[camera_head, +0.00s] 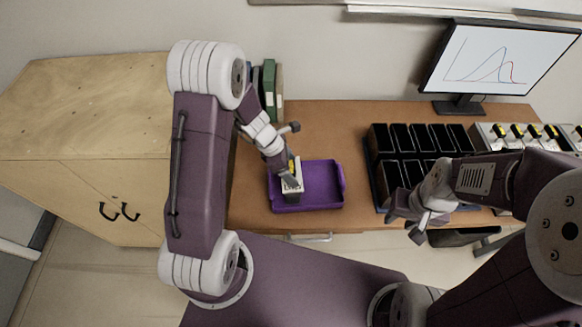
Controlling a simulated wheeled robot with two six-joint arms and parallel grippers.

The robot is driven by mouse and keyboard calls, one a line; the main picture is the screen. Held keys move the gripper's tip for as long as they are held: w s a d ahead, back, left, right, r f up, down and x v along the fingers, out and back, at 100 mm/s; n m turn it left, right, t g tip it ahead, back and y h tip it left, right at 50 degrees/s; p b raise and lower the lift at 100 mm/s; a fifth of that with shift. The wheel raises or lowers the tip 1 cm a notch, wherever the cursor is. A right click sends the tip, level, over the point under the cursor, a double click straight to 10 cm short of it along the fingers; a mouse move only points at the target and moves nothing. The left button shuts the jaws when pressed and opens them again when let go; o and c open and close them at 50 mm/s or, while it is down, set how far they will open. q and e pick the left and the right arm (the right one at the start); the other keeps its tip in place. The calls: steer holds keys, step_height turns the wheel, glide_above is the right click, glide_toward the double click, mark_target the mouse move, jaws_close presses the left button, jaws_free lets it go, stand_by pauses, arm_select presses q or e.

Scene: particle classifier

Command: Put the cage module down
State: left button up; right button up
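The cage module (293,188), a small pale grey and dark piece with a yellow part on top, is at the left side of the purple tray (325,203). My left gripper (289,172) is right at its top, and its fingers hide part of the module. I cannot tell whether the fingers are closed on it, or whether it rests on the tray floor or hangs just above. My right gripper (408,219) is open and empty by the table's front edge, in front of the black bins.
Black bins (388,180) stand in rows right of the tray. Several similar yellow-topped modules (517,130) line the far right, below a monitor (500,58). Binders (269,85) stand at the back left. The brown table (330,120) is bare behind the tray.

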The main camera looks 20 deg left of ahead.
arm_select(q)
steer(key=shift+r, duration=0.2)
steer(key=p+v, duration=0.4)
steer(key=v, duration=0.8)
steer(key=s+r+m+y, duration=0.1)
steer(key=s+m+y, duration=0.3)
steer(key=s+m, duration=0.7)
steer(key=m, duration=1.1)
steer(key=shift+a+r, duration=0.25)
steer(key=shift+r, duration=0.05)
